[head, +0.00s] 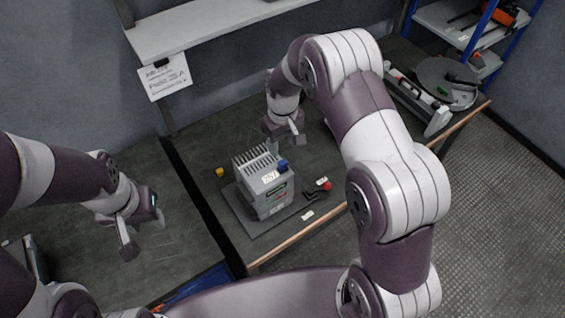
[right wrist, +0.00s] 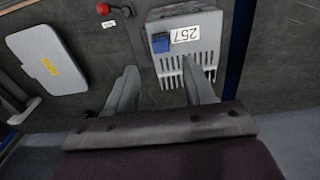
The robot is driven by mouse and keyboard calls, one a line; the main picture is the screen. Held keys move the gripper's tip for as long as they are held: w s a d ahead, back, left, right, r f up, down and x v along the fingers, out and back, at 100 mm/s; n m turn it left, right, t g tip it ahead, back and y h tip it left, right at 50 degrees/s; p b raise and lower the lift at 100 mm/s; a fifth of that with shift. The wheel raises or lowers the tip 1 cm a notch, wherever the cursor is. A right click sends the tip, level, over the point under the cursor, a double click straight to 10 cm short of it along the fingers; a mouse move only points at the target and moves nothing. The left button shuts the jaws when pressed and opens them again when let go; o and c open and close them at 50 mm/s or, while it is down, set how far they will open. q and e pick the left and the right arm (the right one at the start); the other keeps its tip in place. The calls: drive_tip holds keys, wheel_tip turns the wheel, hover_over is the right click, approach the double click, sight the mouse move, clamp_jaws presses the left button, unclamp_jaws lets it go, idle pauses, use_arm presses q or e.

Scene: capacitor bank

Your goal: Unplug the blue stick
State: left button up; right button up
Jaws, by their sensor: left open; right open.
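The blue stick (head: 283,165) shows as a short blue block at the top edge of the grey capacitor bank (head: 272,201), beside a white label. In the right wrist view the blue stick (right wrist: 160,43) sits at the bank's corner next to the label "257" (right wrist: 188,34). My right gripper (head: 285,146) is open and empty, just behind and above the bank; in its wrist view the fingers (right wrist: 160,70) are spread with the blue stick beyond the gap between them. My left gripper (head: 143,230) is open and empty over the table at the left, well apart from the bank.
A red knob (head: 326,186) with a black lever lies right of the bank, and a small yellow piece (head: 220,171) lies left. A round grey tool stand (head: 447,84) is at the far right. A shelf (head: 205,25) overhangs the back. The left table area is mostly clear.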

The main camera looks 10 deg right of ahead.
sight(283, 162)
wheel_tip(283, 162, down, 9)
drive_tip(key=b, duration=0.5)
drive_tip(key=shift+r+b, duration=0.15)
drive_tip(key=shift+b, duration=0.25)
drive_tip(key=shift+s, duration=0.1)
drive_tip(key=shift+r, duration=0.1)
idle(0.5)
clamp_jaws()
drive_tip(key=shift+r+p, duration=2.55)
drive_tip(key=shift+r, duration=0.45)
